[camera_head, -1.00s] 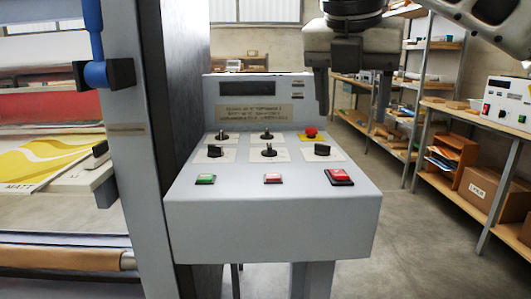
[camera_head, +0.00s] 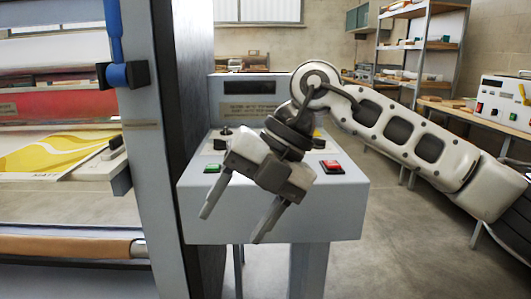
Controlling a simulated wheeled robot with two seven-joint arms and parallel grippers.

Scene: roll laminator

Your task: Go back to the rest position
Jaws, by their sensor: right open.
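My right gripper (camera_head: 236,222) is in front of the grey control console (camera_head: 325,215), its two fingers spread apart and pointing down to the left with nothing between them. My right arm (camera_head: 420,145) comes in from the right and hides the middle of the console top. A green button (camera_head: 213,166) and a red button (camera_head: 332,167) show on either side of the gripper. A dark knob (camera_head: 220,144) shows at the left of the panel. My left gripper is not in view.
The laminator's grey upright (camera_head: 150,130) stands left of the console, with a yellow and white sheet (camera_head: 60,155) behind it. Metal shelves (camera_head: 430,40) and a white device with buttons (camera_head: 503,100) are at the right. The floor (camera_head: 400,260) right of the console looks clear.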

